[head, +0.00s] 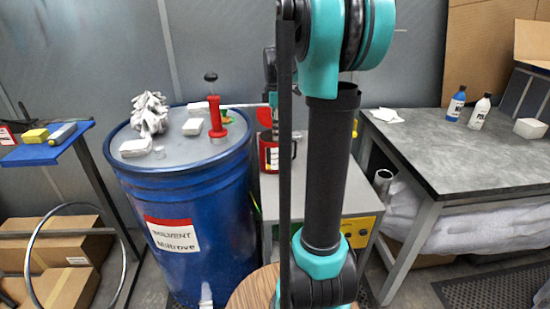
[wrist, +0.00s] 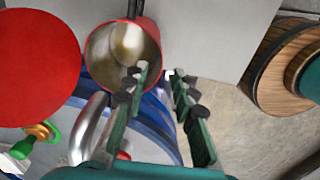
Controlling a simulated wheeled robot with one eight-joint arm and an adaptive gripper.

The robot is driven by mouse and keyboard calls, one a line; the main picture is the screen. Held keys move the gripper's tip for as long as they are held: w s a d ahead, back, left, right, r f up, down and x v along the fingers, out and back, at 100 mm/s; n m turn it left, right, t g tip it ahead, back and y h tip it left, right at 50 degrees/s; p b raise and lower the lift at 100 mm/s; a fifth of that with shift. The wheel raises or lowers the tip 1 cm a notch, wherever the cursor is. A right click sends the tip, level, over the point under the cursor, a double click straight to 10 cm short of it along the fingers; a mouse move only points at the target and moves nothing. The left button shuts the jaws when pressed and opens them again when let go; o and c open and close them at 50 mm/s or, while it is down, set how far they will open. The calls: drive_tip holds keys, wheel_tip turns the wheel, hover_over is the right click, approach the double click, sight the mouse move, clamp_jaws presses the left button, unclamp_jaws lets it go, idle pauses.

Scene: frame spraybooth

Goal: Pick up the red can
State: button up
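The red can (head: 269,156) stands on the grey cabinet beside the blue drum in the head view, partly hidden behind my arm. In the wrist view a round red-rimmed can (wrist: 122,48), open at the top with a pale interior, shows near the upper middle. My gripper (wrist: 160,88) is open, its two green fingers apart with nothing between them. The left finger overlaps the can's lower right rim in the picture; I cannot tell whether they touch. In the head view my gripper is mostly hidden behind my arm.
A red round-topped object (wrist: 38,55) is left of the can, with a curved silver part (wrist: 90,130) and a green-yellow knob (wrist: 38,135) below. The blue drum (head: 188,225) bears gloves and a red tool (head: 215,117). A grey table (head: 460,150) with bottles stands right.

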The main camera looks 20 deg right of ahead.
sight(278, 152)
wheel_tip(278, 152, down, 8)
idle(0.5)
drive_tip(key=shift+c, duration=0.2)
clamp_jaws()
